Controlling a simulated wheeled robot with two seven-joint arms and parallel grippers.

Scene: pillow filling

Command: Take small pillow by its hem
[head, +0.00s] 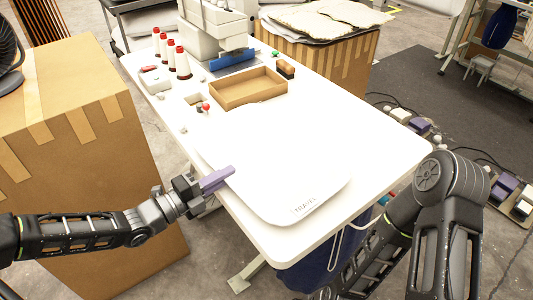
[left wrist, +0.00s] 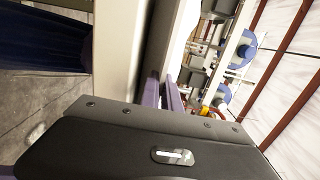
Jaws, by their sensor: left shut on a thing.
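The small pillow (head: 280,165) is white, flat and rounded, with the word "TRAVEL" near its front edge. It lies on the white table with its left edge near the table's left side. My left gripper (head: 226,177) has purple fingers and reaches in from the left. It is shut on the hem at the pillow's left edge. In the left wrist view the purple fingers (left wrist: 162,92) show close together, with a pale surface beyond them; the hem itself is hard to make out there. My right arm is at the right, and its gripper is out of view.
On the white table (head: 385,150) stand a sewing machine (head: 215,30), red-topped thread cones (head: 182,65) and a shallow cardboard tray (head: 250,90). A large cardboard box (head: 75,130) stands left of the table. A dark blue bag (head: 325,265) hangs below the front edge.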

